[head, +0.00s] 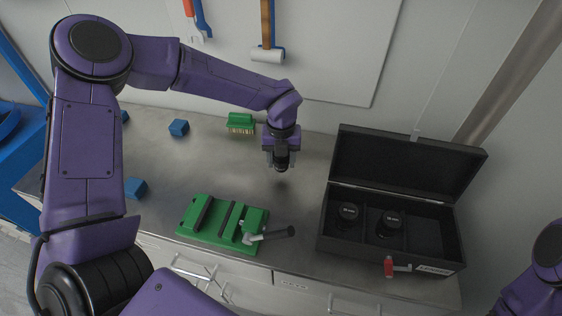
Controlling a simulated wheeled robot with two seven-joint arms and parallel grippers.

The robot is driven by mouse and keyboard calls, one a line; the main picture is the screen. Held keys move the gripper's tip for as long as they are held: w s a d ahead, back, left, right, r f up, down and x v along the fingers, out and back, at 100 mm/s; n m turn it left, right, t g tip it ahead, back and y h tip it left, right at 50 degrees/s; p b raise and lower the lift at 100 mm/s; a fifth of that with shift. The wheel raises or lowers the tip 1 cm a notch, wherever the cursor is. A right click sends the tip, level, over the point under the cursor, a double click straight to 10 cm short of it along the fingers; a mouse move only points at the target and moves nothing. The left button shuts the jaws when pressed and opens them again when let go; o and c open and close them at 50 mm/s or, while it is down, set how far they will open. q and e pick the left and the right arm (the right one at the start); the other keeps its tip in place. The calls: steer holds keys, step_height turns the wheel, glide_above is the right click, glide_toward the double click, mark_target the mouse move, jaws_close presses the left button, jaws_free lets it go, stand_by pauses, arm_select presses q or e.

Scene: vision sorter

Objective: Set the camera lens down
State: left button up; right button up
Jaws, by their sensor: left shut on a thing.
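My left gripper (281,163) points down above the middle of the workbench, to the left of the open black case. It is shut on a dark camera lens (281,158), which is mostly hidden between the fingers. A shadow lies on the bench below, and the gap beneath the lens is hard to judge. The black case (345,247) has its lid up. Two black lenses (349,211) (389,221) stand in its left and middle compartments. The right compartment looks empty. Only a part of my right arm shows at the lower right, without its gripper.
A red latch (389,267) is on the case front. The bench (305,185) around the gripper is bare.

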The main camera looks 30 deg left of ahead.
mark_target(282, 166)
arm_select(q)
step_height(282, 166, down, 3)
steer(key=shift+r+p, duration=0.2)
steer(key=shift+p, duration=0.6)
steer(key=shift+w+f, duration=0.2)
steer(key=shift+f, duration=0.15)
steer(key=shift+s+f+b, duration=0.1)
steer(key=shift+s+b, duration=0.05)
steer(key=shift+b, duration=0.2)
steer(key=o, duration=1.2)
steer(key=shift+r, duration=0.35)
step_height(282, 166, up, 11)
steer(key=b, duration=0.3)
steer(key=shift+f, duration=0.2)
steer(key=shift+r, duration=0.55)
